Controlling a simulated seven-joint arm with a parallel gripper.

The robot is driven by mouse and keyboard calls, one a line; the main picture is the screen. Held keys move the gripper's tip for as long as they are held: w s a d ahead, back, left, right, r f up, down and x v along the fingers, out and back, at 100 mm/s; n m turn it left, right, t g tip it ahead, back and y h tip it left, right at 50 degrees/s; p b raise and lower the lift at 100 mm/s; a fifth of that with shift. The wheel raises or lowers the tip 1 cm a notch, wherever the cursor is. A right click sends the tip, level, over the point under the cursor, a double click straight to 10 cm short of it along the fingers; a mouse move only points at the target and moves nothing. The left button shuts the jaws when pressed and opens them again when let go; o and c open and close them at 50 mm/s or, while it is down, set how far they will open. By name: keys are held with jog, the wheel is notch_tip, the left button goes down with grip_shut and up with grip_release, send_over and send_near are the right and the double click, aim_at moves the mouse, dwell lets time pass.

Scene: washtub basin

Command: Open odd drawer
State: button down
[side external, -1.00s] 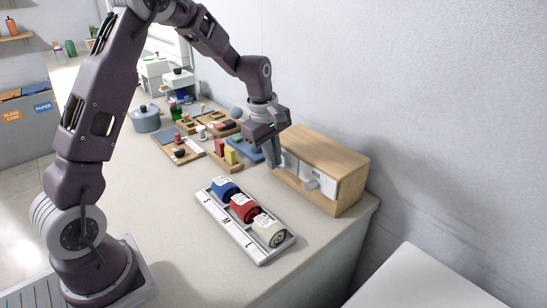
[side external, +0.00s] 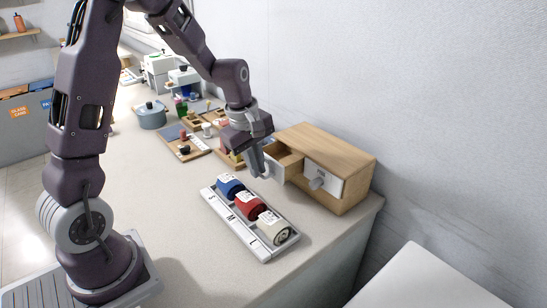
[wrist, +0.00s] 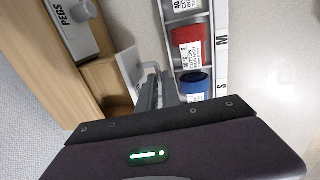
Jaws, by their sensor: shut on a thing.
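A wooden two-drawer box (side external: 333,144) stands against the wall. Its left drawer (side external: 289,161) is pulled partway out, so its wooden inside shows. In the wrist view, the white front of this drawer (wrist: 127,68) is seen from above; its label cannot be read. My gripper (side external: 264,170) is at this front and shut on its handle, which the fingers mostly hide. The right drawer (side external: 334,184) is closed, with a grey knob; in the wrist view its front (wrist: 72,14) reads "PEGS".
A grey tray (side external: 222,213) marked S, M and L holds blue (side external: 229,186), red (side external: 250,206) and cream rolls (side external: 275,230), close in front of the box. Wooden trays with small items and a blue pot (side external: 151,116) stand farther back.

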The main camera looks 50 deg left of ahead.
jog(key=shift+s, duration=1.2)
jog(key=c, duration=1.5)
grip_release()
jog(key=shift+c, duration=0.2)
jog(key=shift+r, duration=0.1)
notch_tip(320, 180, up, 7)
jog(key=s, duration=0.1)
jog(key=shift+s, duration=0.2)
